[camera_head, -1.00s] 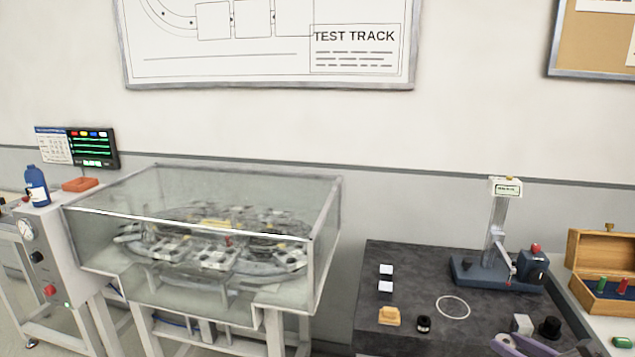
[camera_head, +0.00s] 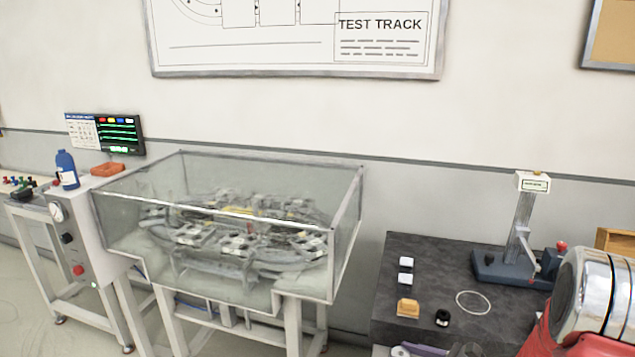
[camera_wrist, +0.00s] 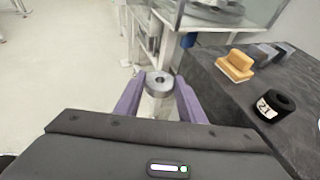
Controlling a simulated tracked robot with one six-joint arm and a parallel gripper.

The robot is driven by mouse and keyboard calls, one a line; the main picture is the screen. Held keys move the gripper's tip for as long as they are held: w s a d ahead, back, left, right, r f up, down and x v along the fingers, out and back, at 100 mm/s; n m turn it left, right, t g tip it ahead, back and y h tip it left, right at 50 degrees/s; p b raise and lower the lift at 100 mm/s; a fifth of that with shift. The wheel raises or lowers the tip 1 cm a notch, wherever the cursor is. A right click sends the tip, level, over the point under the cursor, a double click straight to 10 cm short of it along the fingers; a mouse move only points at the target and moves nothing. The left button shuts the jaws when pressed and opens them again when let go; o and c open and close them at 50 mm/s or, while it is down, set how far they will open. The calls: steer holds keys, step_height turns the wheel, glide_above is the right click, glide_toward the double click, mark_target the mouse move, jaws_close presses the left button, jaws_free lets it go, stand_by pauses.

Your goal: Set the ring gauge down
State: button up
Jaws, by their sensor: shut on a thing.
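In the head view a purple finger of my gripper (camera_head: 420,349) shows at the bottom edge; the ring cannot be made out clearly there. On the dark bench (camera_head: 420,255) a thin white circle (camera_head: 473,291) is marked on the bare top.
A black ring marked 21 (camera_wrist: 272,106) and a yellow block (camera_wrist: 236,66) stand near the bench edge. A glass-cased track (camera_head: 230,220) stands left of the bench.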

steer(key=a+f+n+g+y, duration=0.1)
steer(key=a+f, duration=0.1)
steer(key=a, duration=0.4)
steer(key=shift+s+a+f, duration=0.15)
steer(key=shift+a, duration=0.05)
steer(key=m+t+h, duration=0.3)
steer(key=m+h, duration=0.1)
steer(key=shift+m+t+h, duration=0.3)
steer(key=shift+m+t, duration=0.1)
stand_by(0.3)
steer(key=shift+a, duration=0.1)
stand_by(0.6)
